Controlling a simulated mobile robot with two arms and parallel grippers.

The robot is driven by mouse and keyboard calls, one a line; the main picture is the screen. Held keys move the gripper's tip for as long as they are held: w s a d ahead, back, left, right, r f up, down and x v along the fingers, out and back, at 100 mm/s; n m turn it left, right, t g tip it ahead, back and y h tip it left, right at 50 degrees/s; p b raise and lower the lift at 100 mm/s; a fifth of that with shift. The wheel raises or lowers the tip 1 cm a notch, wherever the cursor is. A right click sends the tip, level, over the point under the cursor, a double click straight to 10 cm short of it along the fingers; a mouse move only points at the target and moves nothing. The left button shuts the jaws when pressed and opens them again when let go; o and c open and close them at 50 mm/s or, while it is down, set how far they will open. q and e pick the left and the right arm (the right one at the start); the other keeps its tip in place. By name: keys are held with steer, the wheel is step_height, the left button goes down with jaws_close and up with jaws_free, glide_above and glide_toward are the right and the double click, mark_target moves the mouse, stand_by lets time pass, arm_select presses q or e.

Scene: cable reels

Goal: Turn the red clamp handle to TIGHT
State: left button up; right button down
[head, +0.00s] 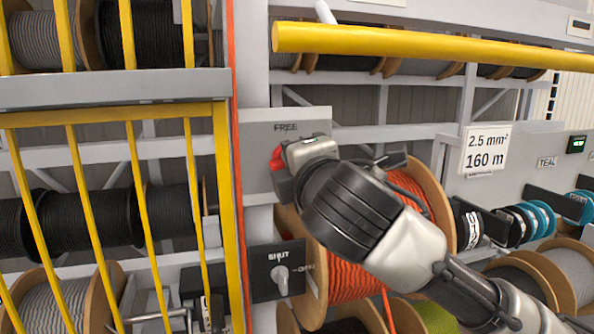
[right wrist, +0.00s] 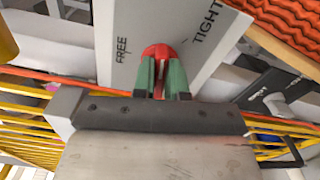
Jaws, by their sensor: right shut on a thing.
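The red clamp handle (head: 277,158) sits on a grey plate (head: 318,122) marked FREE at its top in the head view. In the right wrist view the green fingers of my right gripper (right wrist: 162,84) are shut on the red handle (right wrist: 157,51). The FREE mark (right wrist: 121,50) is left of it and the TIGHT mark (right wrist: 208,25) is to its upper right. Which mark the handle points at is unclear. My left gripper is out of view.
A black switch plate (head: 263,262) marked SHUT, with a grey knob, is below. A yellow barred guard (head: 222,170) stands close on the left. A yellow rail (head: 430,43) crosses above. An orange cable reel (head: 348,285) is behind my right arm.

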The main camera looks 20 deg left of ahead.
steer(key=shift+f+m+b, duration=0.15)
steer(key=shift+m+b, duration=0.35)
steer(key=shift+m, duration=1.55)
steer(key=shift+f+m+b, duration=0.1)
steer(key=shift+m+b, duration=0.4)
steer(key=shift+m, duration=1.55)
steer(key=c, duration=1.2)
jaws_free()
steer(key=shift+o, duration=0.2)
steer(key=b+v, duration=0.3)
steer(key=v, duration=0.8)
